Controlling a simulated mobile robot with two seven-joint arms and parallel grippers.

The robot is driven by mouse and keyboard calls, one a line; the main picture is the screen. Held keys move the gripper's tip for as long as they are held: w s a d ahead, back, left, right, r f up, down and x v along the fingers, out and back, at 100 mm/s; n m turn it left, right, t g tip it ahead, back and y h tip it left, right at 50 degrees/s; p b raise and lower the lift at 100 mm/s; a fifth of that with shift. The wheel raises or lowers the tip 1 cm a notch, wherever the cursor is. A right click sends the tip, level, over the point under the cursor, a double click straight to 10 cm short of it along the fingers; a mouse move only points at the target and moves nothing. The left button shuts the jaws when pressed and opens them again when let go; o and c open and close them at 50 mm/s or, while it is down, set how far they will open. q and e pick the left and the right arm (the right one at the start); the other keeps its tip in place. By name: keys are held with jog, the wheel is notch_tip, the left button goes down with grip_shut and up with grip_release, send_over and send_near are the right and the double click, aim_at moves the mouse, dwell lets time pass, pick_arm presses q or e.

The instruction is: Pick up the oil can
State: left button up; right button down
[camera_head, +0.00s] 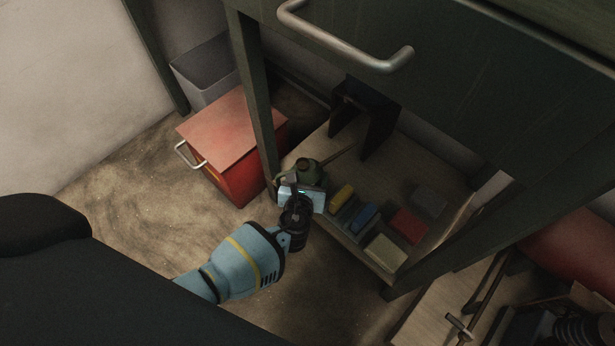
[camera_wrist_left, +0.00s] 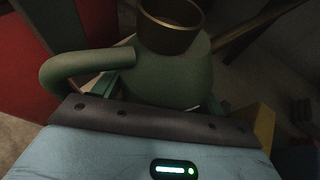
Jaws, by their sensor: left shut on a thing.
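The oil can (camera_head: 306,172) is green with a brownish collar on top and a long thin spout pointing right. It stands upright at the left front corner of the low wooden shelf under the bench. In the left wrist view the can's body (camera_wrist_left: 180,78) is right in front of my left gripper, its curved handle to the left. My left gripper (camera_head: 303,190) is shut on the oil can; the fingertips are mostly hidden behind the palm and the can. I cannot tell whether the can touches the shelf. My right gripper is not in view.
Yellow, blue, red and pale boxes (camera_head: 407,226) lie on the shelf right of the can. A bench leg (camera_head: 256,104) stands close behind-left. A red cabinet (camera_head: 236,150) and grey bin (camera_head: 207,72) are to the left. A drawer handle (camera_head: 345,42) overhangs above. Floor in front is clear.

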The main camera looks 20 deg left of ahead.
pick_arm(q)
notch_tip(320, 180, up, 16)
jog(key=p, duration=1)
jog(key=shift+p, duration=0.35)
jog(key=shift+r+p, duration=0.4)
jog(key=shift+r, duration=0.15)
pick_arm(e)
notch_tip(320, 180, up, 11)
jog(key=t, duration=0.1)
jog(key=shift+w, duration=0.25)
pick_arm(q)
jog(key=shift+f, duration=0.1)
